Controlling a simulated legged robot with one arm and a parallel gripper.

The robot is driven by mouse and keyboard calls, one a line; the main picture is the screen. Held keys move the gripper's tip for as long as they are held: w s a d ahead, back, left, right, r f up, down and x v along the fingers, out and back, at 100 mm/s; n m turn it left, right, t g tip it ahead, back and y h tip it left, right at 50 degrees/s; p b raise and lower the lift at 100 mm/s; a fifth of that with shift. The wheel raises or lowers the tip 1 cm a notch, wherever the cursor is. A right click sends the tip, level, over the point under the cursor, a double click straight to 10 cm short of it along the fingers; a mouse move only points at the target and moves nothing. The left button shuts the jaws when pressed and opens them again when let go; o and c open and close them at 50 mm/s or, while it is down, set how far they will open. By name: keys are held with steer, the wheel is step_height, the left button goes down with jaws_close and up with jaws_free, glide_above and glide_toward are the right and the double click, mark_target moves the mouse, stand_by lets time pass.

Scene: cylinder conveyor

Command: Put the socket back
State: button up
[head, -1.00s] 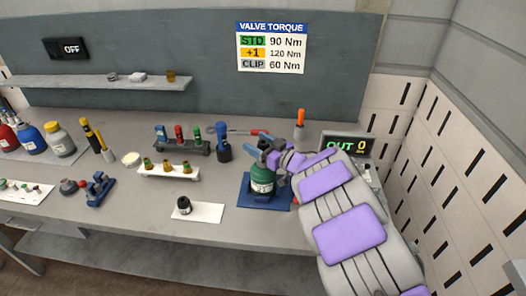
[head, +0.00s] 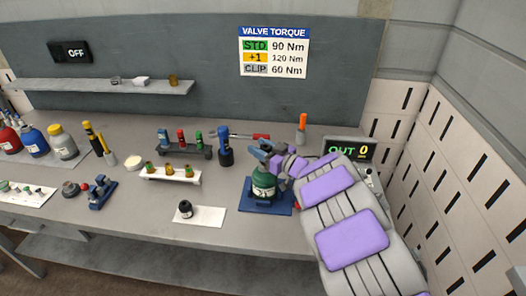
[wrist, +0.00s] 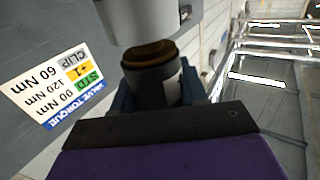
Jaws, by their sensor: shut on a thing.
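My gripper (head: 268,154) is over the green cylinder (head: 264,186) on the blue mat at the right of the bench. In the wrist view it is shut on a dark cylindrical piece (wrist: 152,86) with a brown ring at one end and a pale patch on its side. A light grey round body (wrist: 138,20) lies close beyond that ring; I cannot tell if they touch. I cannot tell whether the held piece is a socket. The dark socket rack (head: 184,152) stands left of my gripper, with blue-black, red and green pieces upright in it.
A blue-and-black tool (head: 225,150) stands between rack and gripper. A white tray (head: 172,174) with brass pieces is in front of the rack. A black piece (head: 185,209) is on a white sheet. The display (head: 350,149) and slotted wall (head: 450,190) bound the right.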

step_height(320, 180, up, 10)
steer(key=p, duration=0.3)
steer(key=w+d+r+m+t+h, duration=0.1)
steer(key=w+d+m+t+h, duration=0.1)
steer(key=d+m+t+h, duration=0.45)
steer(key=w+d+m+t+h, duration=0.15)
steer(key=d+m+h, duration=0.25)
steer(key=d+h, duration=0.65)
steer(key=s+d+f+m+h, duration=0.1)
steer(key=s+m, duration=0.1)
steer(key=s, duration=0.3)
steer(key=s+d+f+m+g+h, duration=0.1)
steer(key=s+d, duration=0.1)
steer(key=s, duration=0.3)
steer(key=shift+d+f+m+h, duration=0.25)
steer(key=shift+f+m+h, duration=0.05)
steer(key=shift+m+h, duration=0.1)
steer(key=shift+a, duration=0.1)
